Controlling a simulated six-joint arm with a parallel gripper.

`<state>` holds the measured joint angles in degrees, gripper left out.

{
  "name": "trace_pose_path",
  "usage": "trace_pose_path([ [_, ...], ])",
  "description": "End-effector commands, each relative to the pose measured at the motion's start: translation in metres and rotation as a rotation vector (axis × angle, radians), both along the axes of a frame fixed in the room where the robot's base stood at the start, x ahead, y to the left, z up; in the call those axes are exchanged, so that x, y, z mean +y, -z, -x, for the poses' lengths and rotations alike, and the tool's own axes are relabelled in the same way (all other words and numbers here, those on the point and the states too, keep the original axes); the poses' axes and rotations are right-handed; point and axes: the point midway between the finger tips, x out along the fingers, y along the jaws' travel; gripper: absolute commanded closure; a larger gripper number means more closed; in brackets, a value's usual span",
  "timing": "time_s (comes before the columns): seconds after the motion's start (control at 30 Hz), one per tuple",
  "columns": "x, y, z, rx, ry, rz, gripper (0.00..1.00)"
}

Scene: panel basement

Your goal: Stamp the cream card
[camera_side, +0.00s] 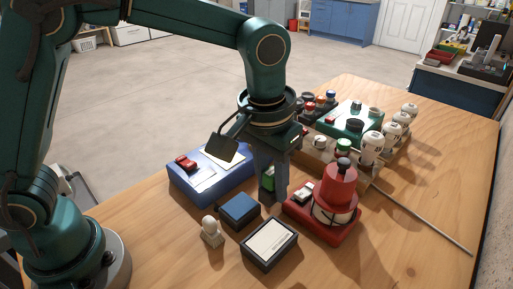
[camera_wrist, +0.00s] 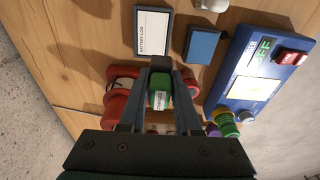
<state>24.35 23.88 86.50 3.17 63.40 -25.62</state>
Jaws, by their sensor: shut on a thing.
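My gripper (camera_side: 272,190) is shut on a small green object (camera_side: 267,182) and holds it upright between the fingers, just behind the blue box. In the wrist view, the green object (camera_wrist: 161,98) has a white label and sits between my fingers (camera_wrist: 162,72). A cream card (camera_side: 230,161) lies on the blue panel (camera_side: 181,190), left of my gripper. The card (camera_wrist: 249,88) also shows on the panel in the wrist view, apart from the held object. A small blue box (camera_side: 238,210) stands in front of my gripper. The underside of the held object is hidden.
A dark box labelled battery log (camera_side: 270,243) and a pale knobbed piece (camera_side: 211,231) stand in front. A red device with a red cylinder (camera_side: 335,195) stands close right of my gripper. A green case (camera_side: 350,120) and white jars stand behind; a thin rod (camera_side: 425,218) lies right.

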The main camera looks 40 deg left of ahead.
Motion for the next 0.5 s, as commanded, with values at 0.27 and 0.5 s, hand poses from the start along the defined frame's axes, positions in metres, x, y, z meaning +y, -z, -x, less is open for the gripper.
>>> trace_pose_path([
  [0.27,-0.017,0.012,0.02,0.0,0.002,0.0,1.0],
  [0.5,-0.017,0.034,0.02,0.002,0.001,-0.001,1.0],
])
